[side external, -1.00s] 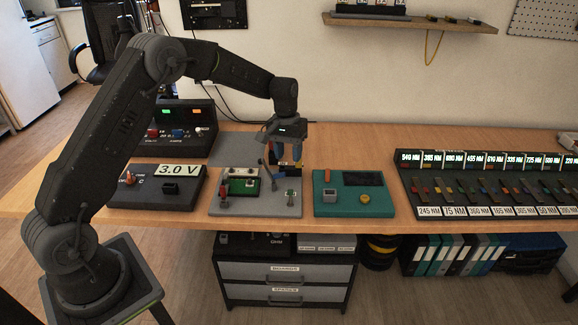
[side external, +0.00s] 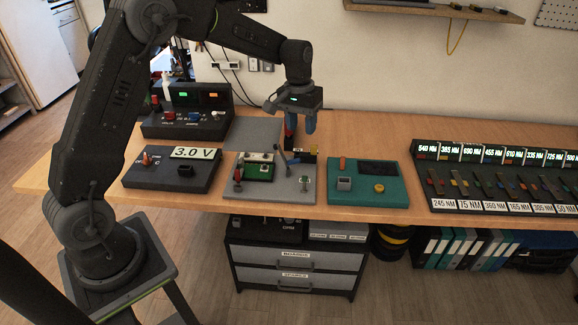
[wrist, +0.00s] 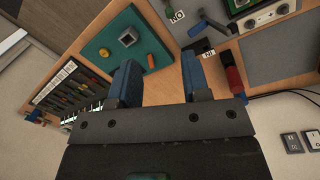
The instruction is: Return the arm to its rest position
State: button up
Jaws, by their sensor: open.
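My gripper (side external: 300,124) hangs above the back right of the grey board, fingers pointing down. It also shows in the wrist view (wrist: 161,78), where its two blue fingers are apart with nothing between them. The grey board (side external: 262,187) carries a green module (side external: 260,172), a dark lever (side external: 283,160) and a small red-topped part (side external: 238,175).
A teal panel (side external: 345,200) lies right of the board. A 3.0 V unit (side external: 150,179) and a lit meter box (side external: 185,125) stand left. A labelled rack (side external: 455,188) fills the right. A shelf (side external: 430,14) hangs on the wall.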

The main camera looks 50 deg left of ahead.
jog(key=s+d+r+m+t, duration=0.1)
jog(key=s+d+r+t, duration=0.15)
jog(key=s+r, duration=0.6)
jog(key=s+d+r+m+t, duration=0.1)
jog(key=s+d, duration=0.1)
jog(key=s, duration=0.8)
jog(key=s+d+r+m+t+y, duration=0.1)
jog(key=s+d+r+m+t, duration=0.1)
jog(key=s, duration=0.9)
jog(key=shift+d+r, duration=0.3)
